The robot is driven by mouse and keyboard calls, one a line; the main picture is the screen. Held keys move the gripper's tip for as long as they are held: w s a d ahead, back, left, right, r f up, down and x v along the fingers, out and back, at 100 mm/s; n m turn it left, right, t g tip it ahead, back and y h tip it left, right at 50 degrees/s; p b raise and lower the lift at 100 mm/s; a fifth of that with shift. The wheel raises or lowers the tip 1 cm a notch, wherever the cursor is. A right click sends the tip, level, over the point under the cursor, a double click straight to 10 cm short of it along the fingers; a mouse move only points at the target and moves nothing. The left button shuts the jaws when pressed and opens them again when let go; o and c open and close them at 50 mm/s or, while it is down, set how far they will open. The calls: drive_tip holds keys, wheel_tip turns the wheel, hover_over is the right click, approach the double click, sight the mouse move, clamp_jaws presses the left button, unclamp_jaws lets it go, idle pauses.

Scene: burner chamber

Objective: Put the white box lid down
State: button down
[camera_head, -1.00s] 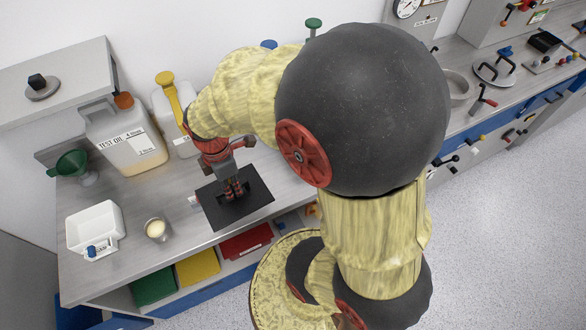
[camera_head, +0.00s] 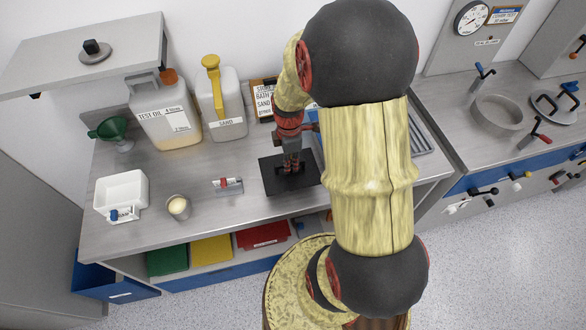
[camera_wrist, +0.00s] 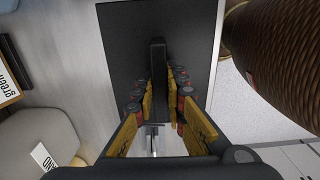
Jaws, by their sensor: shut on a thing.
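My gripper (camera_head: 291,168) is shut on the upright handle of a dark, flat, square lid (camera_head: 272,184). The lid looks black, not white. In the wrist view the handle (camera_wrist: 158,70) stands between both finger pads, and the lid (camera_wrist: 120,45) spreads beyond them. The lid is level over the workbench near its front edge; I cannot tell whether it touches the top. A white open box (camera_head: 132,184) stands at the bench's left end, well left of my gripper, with a small blue-knobbed part at its front.
A cup (camera_head: 178,206) and a small red-and-white item (camera_head: 228,186) stand left of the lid. Test oil (camera_head: 165,118) and sand (camera_head: 221,107) canisters and a green funnel (camera_head: 110,130) stand behind. Bare bench (camera_head: 195,165) lies between. My arm hides part of the bench's right side.

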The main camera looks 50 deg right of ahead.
drive_tip(key=shift+w+d+f, duration=0.2)
drive_tip(key=shift+d+f, duration=0.65)
drive_tip(key=shift+f, duration=0.25)
drive_tip(key=shift+f+b, duration=0.3)
drive_tip(key=shift+f, duration=1.25)
drive_tip(key=shift+f, duration=0.15)
drive_tip(key=c, duration=1.8)
unclamp_jaws()
